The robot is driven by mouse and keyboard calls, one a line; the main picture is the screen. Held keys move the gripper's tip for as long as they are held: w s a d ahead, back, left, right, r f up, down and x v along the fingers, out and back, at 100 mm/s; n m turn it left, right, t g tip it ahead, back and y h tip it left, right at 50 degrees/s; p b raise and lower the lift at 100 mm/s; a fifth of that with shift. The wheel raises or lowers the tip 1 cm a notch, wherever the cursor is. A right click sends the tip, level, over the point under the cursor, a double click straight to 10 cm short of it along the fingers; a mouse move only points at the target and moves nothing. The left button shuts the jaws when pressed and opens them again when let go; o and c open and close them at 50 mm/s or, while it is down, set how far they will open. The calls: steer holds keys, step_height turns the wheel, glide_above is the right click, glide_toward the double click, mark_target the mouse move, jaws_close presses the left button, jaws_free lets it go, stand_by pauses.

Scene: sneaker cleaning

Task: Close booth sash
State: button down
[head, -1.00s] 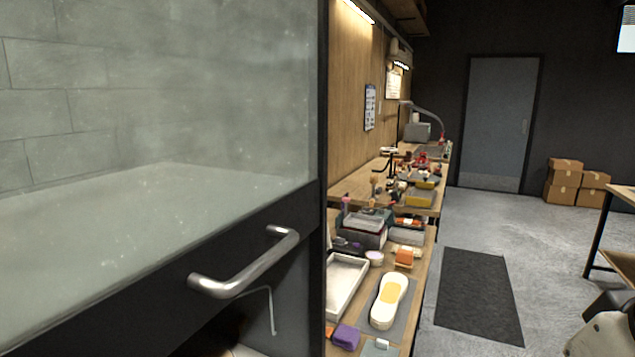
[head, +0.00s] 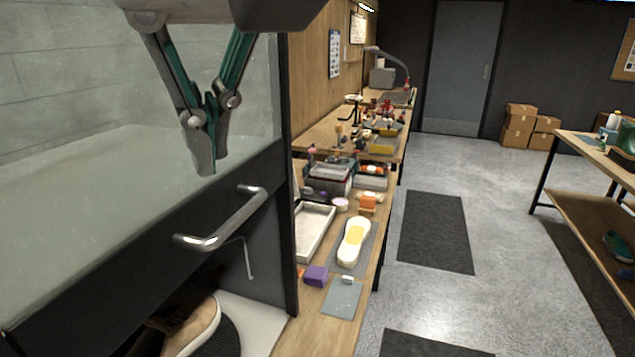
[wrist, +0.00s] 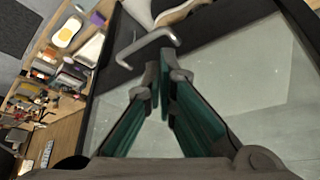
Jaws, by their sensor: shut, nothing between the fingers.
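The booth sash is a glass pane (head: 70,90) with a dark lower rail (head: 90,275), and it also shows in the wrist view (wrist: 240,100). A silver bar handle (head: 228,226) is fixed to the rail. The sash is partly raised, with an open gap below the rail where a tan shoe (head: 192,328) shows. My gripper (head: 207,165) is shut and empty, pointing down in front of the glass, above the handle in the picture. In the wrist view, the fingertips of my gripper (wrist: 157,72) are near the handle (wrist: 146,46), with no contact visible.
To the right, a wooden bench (head: 335,320) holds a white tray (head: 312,232), a pale sole with a yellow patch (head: 353,242), a purple block (head: 316,275) and several tools. The concrete floor (head: 510,210) has dark mats (head: 436,230). A wooden table (head: 590,150) stands at the far right.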

mark_target(217, 242)
steer(key=x, duration=1)
steer(key=shift+f, duration=0.25)
